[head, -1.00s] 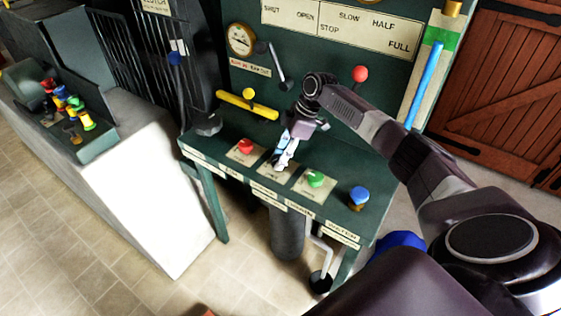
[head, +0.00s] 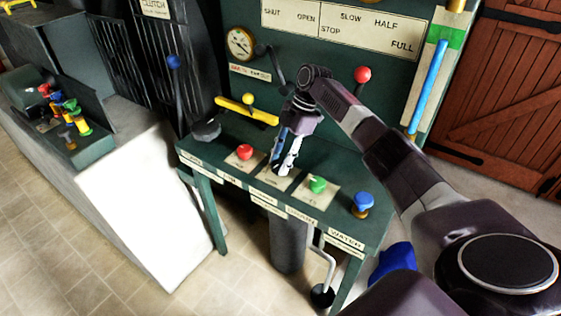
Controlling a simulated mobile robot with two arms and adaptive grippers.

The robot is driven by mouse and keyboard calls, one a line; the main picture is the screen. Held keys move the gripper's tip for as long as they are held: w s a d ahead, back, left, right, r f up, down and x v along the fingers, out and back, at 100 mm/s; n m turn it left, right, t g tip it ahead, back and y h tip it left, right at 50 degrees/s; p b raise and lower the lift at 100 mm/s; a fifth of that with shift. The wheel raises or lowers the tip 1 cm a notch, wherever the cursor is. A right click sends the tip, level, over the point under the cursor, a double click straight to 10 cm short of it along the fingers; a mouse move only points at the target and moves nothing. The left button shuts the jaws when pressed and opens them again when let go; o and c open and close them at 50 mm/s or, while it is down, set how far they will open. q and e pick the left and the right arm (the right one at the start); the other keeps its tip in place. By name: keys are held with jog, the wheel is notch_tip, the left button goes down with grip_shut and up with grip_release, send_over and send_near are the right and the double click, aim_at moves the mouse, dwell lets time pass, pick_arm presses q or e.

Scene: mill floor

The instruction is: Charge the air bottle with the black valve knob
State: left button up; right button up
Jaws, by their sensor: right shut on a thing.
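My right gripper (head: 281,168) points down at the green bench and is shut on the black valve knob (head: 279,172). The fingers mostly cover the knob, and only a dark bit shows at their tips. The knob sits on a pale plate between a red knob (head: 245,152) and a green knob (head: 318,184). A grey upright cylinder (head: 287,243), which looks like the air bottle, stands under the bench. A round gauge (head: 240,43) is on the panel behind; its needle is too small to read. My left gripper is out of view.
A blue knob (head: 363,201) is at the bench's right end. A yellow bar handle (head: 247,110) and a red-topped lever (head: 362,75) stand behind. A white cranked rod (head: 327,275) is below the bench. Several coloured handles (head: 70,115) are at the left.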

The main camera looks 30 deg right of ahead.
jog(key=o, duration=1.2)
jog(key=shift+c, duration=0.2)
jog(key=v, duration=1.2)
jog(key=shift+a, duration=0.1)
